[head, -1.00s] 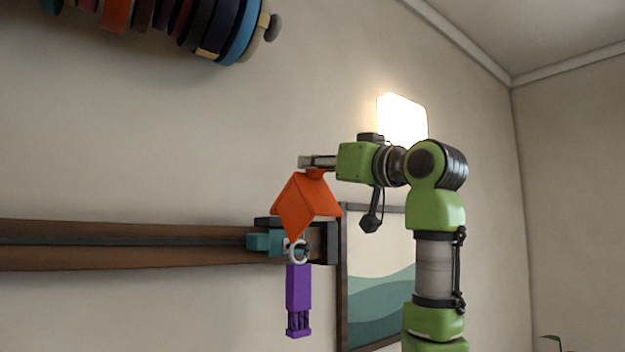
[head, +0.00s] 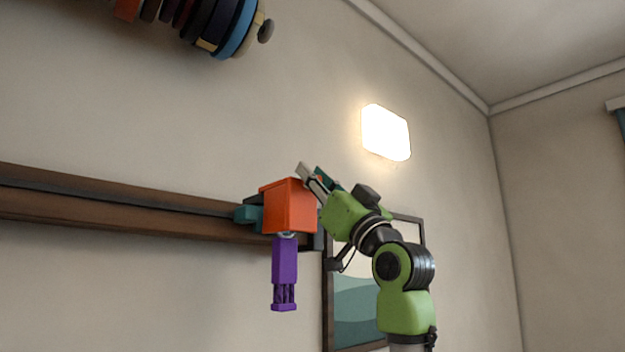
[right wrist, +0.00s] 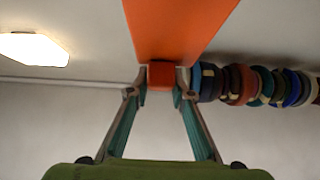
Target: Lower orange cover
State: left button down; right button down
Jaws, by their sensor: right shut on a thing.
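The orange cover (head: 289,207) is down over the block at the right end of the wall rail, with its flat front face upright. It hides most of that block and the ring seen there earlier. My right gripper (head: 310,177) is at the cover's upper right edge. In the right wrist view, my right gripper (right wrist: 161,78) is shut on the small tab of the orange cover (right wrist: 178,30). A purple piece (head: 285,270) hangs straight below the cover. My left gripper is not in view.
The brown rail (head: 110,205) runs along the wall, with a teal block (head: 247,214) left of the cover. Several coloured spools (head: 225,28) sit above. A lit lamp (head: 386,132) and a framed picture (head: 352,305) are on the wall to the right.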

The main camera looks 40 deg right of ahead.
jog(key=shift+w+a+f+y, duration=0.15)
jog(key=shift+w+f+y, duration=0.15)
jog(key=shift+f, duration=0.2)
jog(key=c, duration=1.8)
grip_release()
jog(key=shift+s, duration=0.2)
jog(key=shift+o, duration=0.2)
jog(key=shift+s, duration=0.15)
jog(key=shift+r, duration=0.1)
jog(key=v, duration=1.2)
